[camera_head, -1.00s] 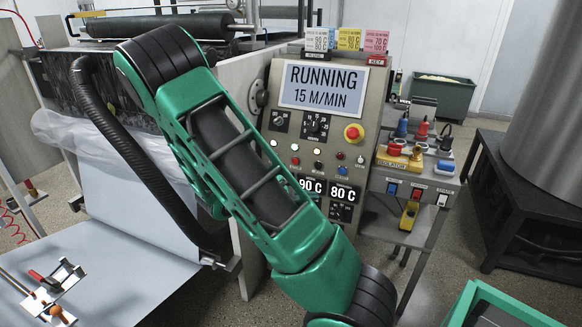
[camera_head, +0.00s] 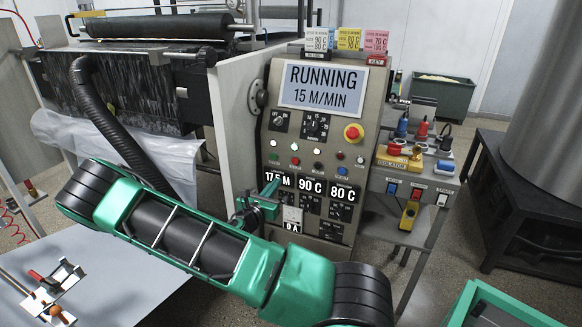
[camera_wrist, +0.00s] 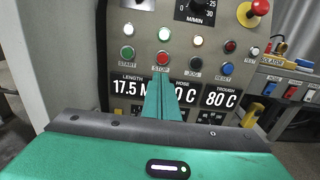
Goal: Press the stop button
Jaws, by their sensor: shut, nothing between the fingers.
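The stop button (camera_wrist: 161,57) is a small red button above a STOP label in the wrist view. It also shows on the grey control panel (camera_head: 259,157) as a red button (camera_head: 295,161) in the head view. My gripper (camera_wrist: 160,82) is shut and empty. Its green fingertips point at the panel just below the STOP label and partly cover the number displays. In the head view, my gripper (camera_head: 274,187) is in front of the panel, below the button row. Whether it touches the panel cannot be told. The screen (camera_head: 324,88) reads RUNNING, 15 M/MIN.
A green START button (camera_wrist: 127,53) is left of the stop button; a black JOG button (camera_wrist: 194,62) and a blue RESET button (camera_wrist: 226,68) are right. A red mushroom button on yellow (camera_head: 353,133) sits higher. An isolator box (camera_head: 400,158) stands right of the panel.

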